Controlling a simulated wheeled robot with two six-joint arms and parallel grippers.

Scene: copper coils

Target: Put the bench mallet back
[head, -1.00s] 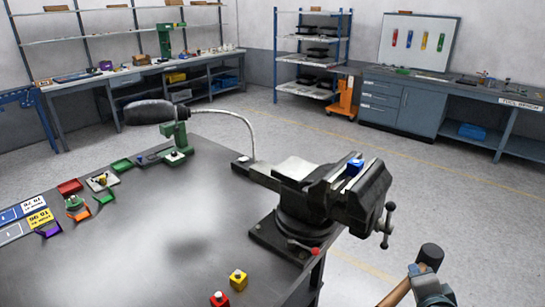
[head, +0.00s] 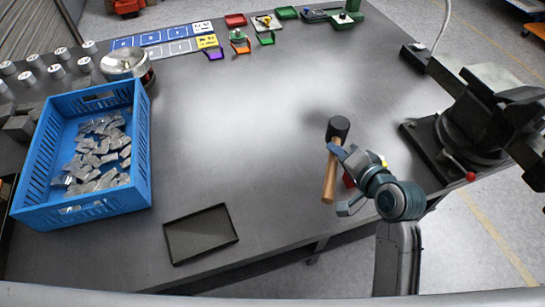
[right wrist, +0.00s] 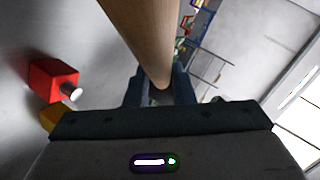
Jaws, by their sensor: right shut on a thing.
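The bench mallet (head: 329,172) has a black head and a pale wooden handle. My right gripper (head: 342,178) is shut on the handle, just below the head, over the right part of the grey bench (head: 230,120). In the right wrist view the handle (right wrist: 145,40) runs up between the two fingers (right wrist: 160,88). I cannot tell from the head view how far the mallet is above the bench top. A black shallow tray (head: 200,234) lies empty near the bench's front edge. My left gripper does not show.
A blue crate (head: 140,150) of metal pieces stands at the left. A black vise (head: 470,125) is fixed at the right. A red block with a pale button (right wrist: 52,80) is beside the gripper in the right wrist view. The bench middle is clear.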

